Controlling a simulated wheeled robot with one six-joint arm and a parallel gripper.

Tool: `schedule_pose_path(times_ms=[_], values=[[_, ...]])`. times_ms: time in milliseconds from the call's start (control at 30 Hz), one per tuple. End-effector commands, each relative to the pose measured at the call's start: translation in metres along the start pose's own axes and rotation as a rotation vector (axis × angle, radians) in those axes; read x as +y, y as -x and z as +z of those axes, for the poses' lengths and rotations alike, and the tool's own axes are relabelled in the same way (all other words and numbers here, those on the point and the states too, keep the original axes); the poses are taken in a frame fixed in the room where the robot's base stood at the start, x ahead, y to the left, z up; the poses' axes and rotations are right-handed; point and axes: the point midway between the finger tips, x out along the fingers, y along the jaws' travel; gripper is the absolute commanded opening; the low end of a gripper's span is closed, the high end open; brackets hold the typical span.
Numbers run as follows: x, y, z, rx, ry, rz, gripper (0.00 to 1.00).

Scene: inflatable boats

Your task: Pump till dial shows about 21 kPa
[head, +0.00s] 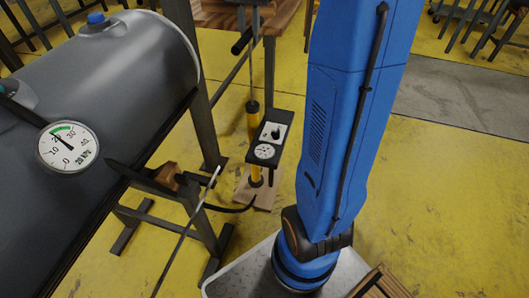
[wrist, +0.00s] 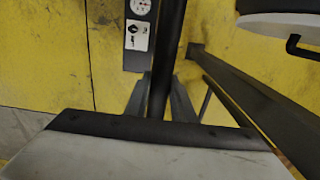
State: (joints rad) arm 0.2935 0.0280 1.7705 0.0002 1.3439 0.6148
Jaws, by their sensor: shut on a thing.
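The pump (head: 254,122) has a yellow barrel and stands upright on a wooden base. Its thin rod (head: 254,72) rises well out of the barrel to a black T-handle (head: 242,40). In the wrist view my gripper (wrist: 160,88) is shut on the dark handle bar (wrist: 172,40), which runs between the fingers. My fingers are not clear in the head view. The round white dial (head: 67,146) sits on the grey boat tube (head: 110,95). Its needle points up-left, seemingly near 20, by the green band; the exact reading is too small to tell.
A black panel (head: 268,138) with a small round face and a knob is beside the pump; it shows in the wrist view (wrist: 137,36). A hose (head: 235,208) runs near the pump's foot. Dark stand legs (head: 203,222) support the tube. Yellow floor is open at right.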

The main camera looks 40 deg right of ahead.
Motion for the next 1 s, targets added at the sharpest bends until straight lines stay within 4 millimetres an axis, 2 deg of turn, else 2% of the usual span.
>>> schedule_pose_path(times_ms=[67, 1000], values=[[-0.002, -0.002, -0.002, 0.009, 0.000, -0.006, 0.00], [-0.001, -0.127, -0.001, -0.001, 0.000, 0.001, 0.00]])
